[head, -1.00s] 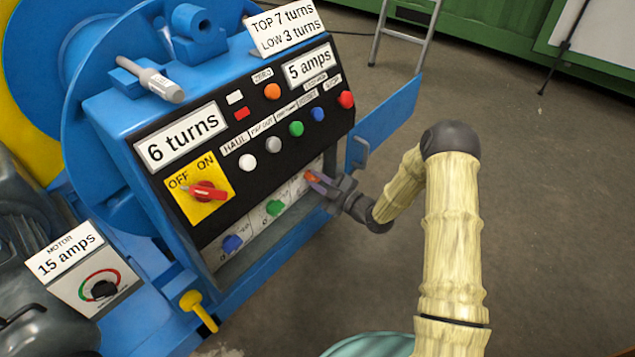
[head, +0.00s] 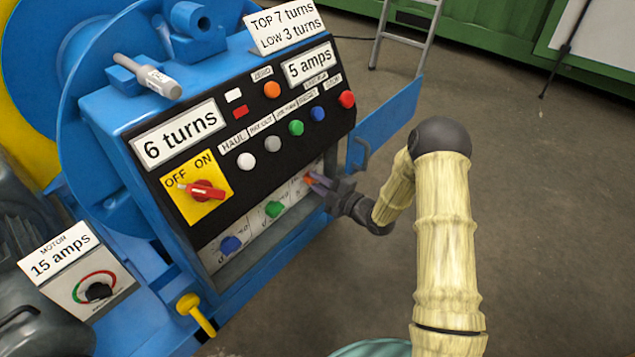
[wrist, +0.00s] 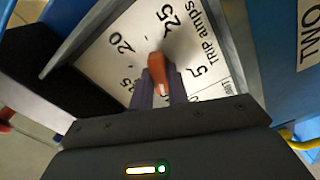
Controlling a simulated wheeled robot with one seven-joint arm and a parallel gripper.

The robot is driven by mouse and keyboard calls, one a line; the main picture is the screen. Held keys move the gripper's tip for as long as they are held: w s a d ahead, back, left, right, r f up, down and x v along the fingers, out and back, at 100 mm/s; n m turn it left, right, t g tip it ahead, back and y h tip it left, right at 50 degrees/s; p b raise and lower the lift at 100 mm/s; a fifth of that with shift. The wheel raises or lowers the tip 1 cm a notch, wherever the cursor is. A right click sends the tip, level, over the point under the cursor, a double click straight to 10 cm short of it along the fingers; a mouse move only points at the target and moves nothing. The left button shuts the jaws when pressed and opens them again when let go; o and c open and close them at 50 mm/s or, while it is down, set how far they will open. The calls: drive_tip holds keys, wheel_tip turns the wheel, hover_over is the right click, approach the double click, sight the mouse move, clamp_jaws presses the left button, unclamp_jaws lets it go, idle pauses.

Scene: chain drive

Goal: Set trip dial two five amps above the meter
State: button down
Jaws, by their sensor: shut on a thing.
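The orange trip dial (head: 308,180) is at the right end of the white lower panel, inside the recess of the blue console. In the wrist view the dial (wrist: 158,66) sits on a white plate with "TRIP amps" and marks including 5, 20 and 25. My gripper (head: 316,184) is shut on the dial, one finger on each side; it also shows in the wrist view (wrist: 159,90). A white mark shows on the dial's near end; the exact setting is hard to tell. The meter (head: 309,66) at the console's upper right reads "5 amps".
Green (head: 274,209) and blue (head: 230,244) dials share the lower panel. Push buttons and a red switch (head: 204,191) are on the black face above. A blue door (head: 388,125) stands open at right. A motor sign (head: 58,257) reads "15 amps".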

drive_tip(key=shift+d+f, duration=0.1)
drive_tip(key=shift+f, duration=0.05)
drive_tip(key=c, duration=1.4)
unclamp_jaws()
drive_tip(key=shift+o, duration=0.2)
drive_tip(key=p+v, duration=0.4)
drive_tip(key=v, duration=1.3)
drive_tip(key=shift+p, duration=0.4)
drive_tip(key=shift+s+d, duration=0.1)
